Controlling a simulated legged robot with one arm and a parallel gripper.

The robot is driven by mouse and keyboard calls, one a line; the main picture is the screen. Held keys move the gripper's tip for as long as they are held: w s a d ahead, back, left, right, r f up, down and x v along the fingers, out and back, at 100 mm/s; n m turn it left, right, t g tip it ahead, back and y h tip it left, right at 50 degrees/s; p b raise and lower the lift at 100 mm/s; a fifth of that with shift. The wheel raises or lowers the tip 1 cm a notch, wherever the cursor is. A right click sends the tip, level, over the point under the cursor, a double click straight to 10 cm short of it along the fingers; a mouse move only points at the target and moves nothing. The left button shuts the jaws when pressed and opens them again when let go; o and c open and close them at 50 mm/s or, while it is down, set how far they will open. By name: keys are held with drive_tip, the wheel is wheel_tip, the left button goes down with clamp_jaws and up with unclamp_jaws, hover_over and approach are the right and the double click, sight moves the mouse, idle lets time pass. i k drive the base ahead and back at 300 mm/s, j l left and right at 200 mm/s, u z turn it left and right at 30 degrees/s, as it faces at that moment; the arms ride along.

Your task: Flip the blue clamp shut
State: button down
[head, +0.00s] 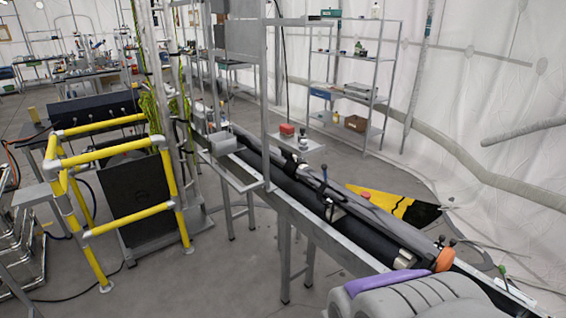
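A small blue upright lever (324,174), which looks like the blue clamp, stands at the far-middle part of the long dark tube. The tube (376,234) lies along a grey metal rail (352,255) that runs from the centre to the lower right. The lever is too small to tell whether the clamp is open or shut. No fingertips of my gripper can be made out. A grey rounded part with a purple edge covers the near end of the rail at the lower right.
A yellow-pipe frame (109,150) around a dark panel (137,191) stands at left. Metal shelves (350,88) stand at the back right. A yellow-and-black piece (395,205) is behind the rail. Grey floor is clear at the lower middle. Cables lie at lower left.

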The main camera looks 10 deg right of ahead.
sight(321, 189)
drive_tip(key=i+j, duration=0.2)
drive_tip(key=i, duration=0.15)
drive_tip(key=i+j+u, duration=0.1)
drive_tip(key=i, duration=0.25)
drive_tip(key=i+j, duration=0.25)
drive_tip(key=i, duration=0.15)
